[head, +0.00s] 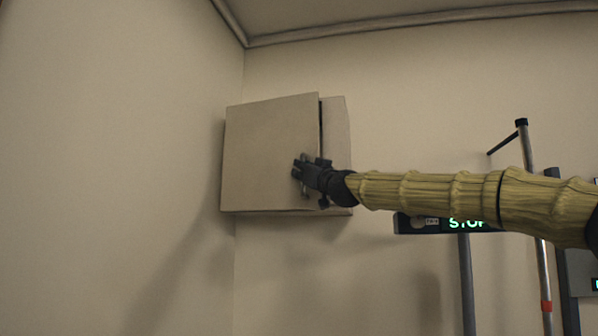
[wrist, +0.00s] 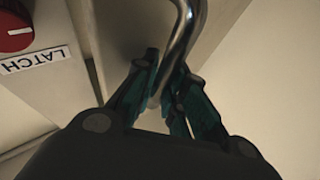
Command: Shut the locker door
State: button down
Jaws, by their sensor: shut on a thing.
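The locker (head: 337,135) is a beige box on the wall near the room corner in the head view. Its flat beige door (head: 262,150) stands slightly ajar, with a dark narrow gap along its right edge. My gripper (head: 302,172) is at the right part of the door front. In the wrist view, my gripper (wrist: 165,85) has its teal-padded fingers closed around a curved shiny metal handle (wrist: 188,22). In the head view the gripper largely hides the handle.
In the wrist view, a red knob (wrist: 14,30) sits beside a white "LATCH" label (wrist: 35,59).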

jog(key=c, duration=1.7)
grip_release()
jog(key=shift+s+d+r, duration=0.15)
jog(key=shift+r, duration=0.05)
jog(key=shift+s+f, duration=0.1)
jog(key=v, duration=1.2)
